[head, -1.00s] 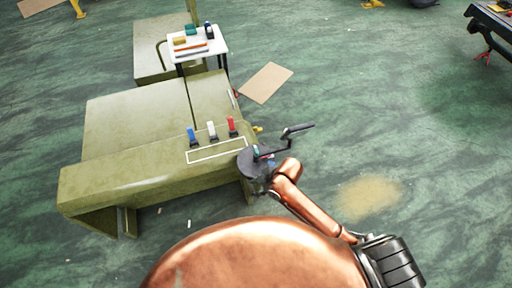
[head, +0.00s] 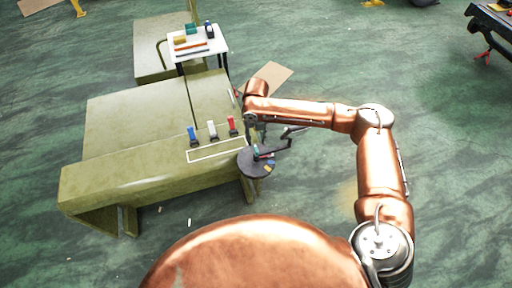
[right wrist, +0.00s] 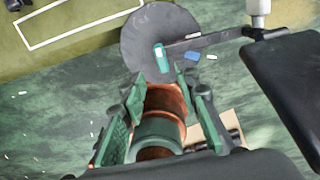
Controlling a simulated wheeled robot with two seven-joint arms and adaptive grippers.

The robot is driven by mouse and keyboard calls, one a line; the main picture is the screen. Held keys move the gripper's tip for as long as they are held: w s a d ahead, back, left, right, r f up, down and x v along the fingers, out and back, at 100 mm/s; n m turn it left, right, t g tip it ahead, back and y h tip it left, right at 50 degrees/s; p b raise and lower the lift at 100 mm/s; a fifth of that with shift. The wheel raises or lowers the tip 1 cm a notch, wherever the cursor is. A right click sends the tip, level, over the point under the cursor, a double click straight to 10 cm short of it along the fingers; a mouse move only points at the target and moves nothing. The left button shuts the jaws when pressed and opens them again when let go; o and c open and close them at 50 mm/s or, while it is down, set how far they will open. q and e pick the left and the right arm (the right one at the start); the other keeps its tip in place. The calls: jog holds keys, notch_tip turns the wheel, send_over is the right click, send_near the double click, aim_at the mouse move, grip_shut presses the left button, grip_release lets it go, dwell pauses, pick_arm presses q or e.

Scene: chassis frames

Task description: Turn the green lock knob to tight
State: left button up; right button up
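A dark grey disc (head: 248,168) stands at the right end of the olive machine (head: 110,175). A small green knob-like piece with a pale end (right wrist: 161,58) lies over the disc in the right wrist view; it is tiny in the head view (head: 256,153). A dark crank arm (right wrist: 215,40) reaches right from it. My right gripper (right wrist: 160,85) has its green-padded fingers apart, pointing toward the disc, short of the green piece. A copper cylinder with a green band shows between them; I cannot tell what it is. In the head view, the right gripper is mostly hidden. My left gripper is not in view.
Blue (head: 193,136), white (head: 212,131) and red (head: 232,126) levers stand on the machine, left of the disc. A white-topped table (head: 205,50) with small items stands behind. A cardboard sheet (head: 278,74) lies on the floor.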

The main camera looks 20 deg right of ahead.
aim_at(256, 149)
jog(key=shift+d+f, duration=0.1)
jog(key=shift+f, duration=3.65)
jog(key=shift+c, duration=0.6)
grip_shut()
